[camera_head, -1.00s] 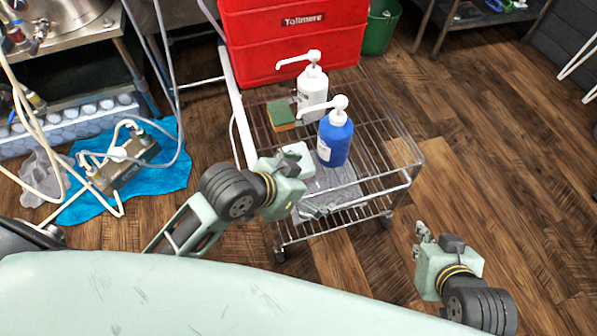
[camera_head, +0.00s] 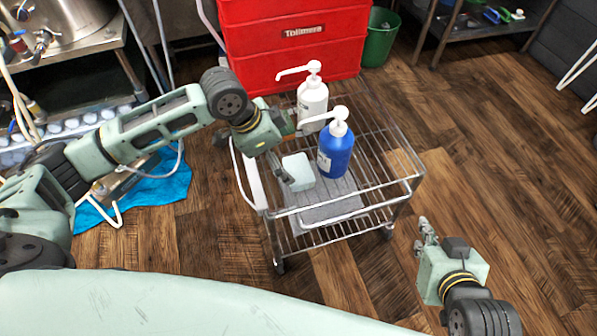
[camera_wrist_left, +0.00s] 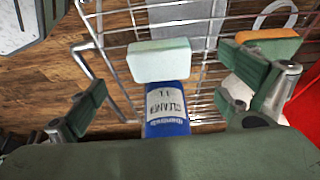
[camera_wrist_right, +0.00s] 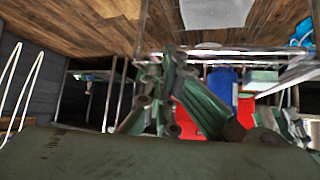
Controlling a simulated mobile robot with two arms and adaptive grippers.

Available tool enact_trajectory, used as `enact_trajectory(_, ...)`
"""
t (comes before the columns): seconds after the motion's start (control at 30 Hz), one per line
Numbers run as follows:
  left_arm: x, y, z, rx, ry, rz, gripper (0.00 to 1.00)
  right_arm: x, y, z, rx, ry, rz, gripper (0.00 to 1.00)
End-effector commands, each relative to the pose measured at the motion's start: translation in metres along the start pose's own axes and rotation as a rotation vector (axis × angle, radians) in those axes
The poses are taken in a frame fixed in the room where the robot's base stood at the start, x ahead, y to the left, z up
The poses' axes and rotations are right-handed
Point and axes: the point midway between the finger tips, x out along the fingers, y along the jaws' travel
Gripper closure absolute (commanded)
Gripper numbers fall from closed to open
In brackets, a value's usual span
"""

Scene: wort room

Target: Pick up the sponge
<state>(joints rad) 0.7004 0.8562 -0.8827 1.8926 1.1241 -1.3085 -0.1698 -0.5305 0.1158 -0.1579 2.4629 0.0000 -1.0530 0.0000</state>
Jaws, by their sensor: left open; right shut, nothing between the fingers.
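An orange and green sponge (camera_wrist_left: 268,36) lies on the wire cart, partly behind one finger of my left gripper in the left wrist view. In the head view my left gripper (camera_head: 290,150) covers most or all of it. A pale block with a greenish edge (camera_head: 298,171) lies nearer on the cart; it also shows between the fingers in the left wrist view (camera_wrist_left: 160,60). My left gripper is open and empty above the cart's left side. My right gripper (camera_head: 427,232) is shut and empty, to the right of the cart and away from it.
A blue pump bottle (camera_head: 336,150) and a white pump bottle (camera_head: 313,103) stand on the wire cart (camera_head: 385,183) close to my left gripper. A red crate (camera_head: 300,60) is behind them. A green bin (camera_head: 379,40) stands further back. Floor to the right is clear.

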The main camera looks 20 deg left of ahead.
Motion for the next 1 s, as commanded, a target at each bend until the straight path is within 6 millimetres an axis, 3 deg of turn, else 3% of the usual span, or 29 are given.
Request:
enact_trajectory(0.33,0.017,0.001,0.000,0.001,0.000,0.000,0.04,0.004,-0.004,-0.032,-0.001,0.149,-0.009,1.00)
enact_trajectory(0.47,0.027,0.001,0.001,0.001,0.000,0.000,0.04,0.004,-0.008,-0.056,-0.002,0.262,-0.017,1.00)
enact_trajectory(0.8,0.053,0.001,0.001,0.001,0.001,0.000,0.04,-0.015,-0.017,-0.122,0.000,0.591,-0.036,1.00)
enact_trajectory(1.0,0.063,0.001,0.001,0.002,0.001,-0.001,0.04,-0.029,-0.019,-0.143,0.001,0.707,-0.044,1.00)
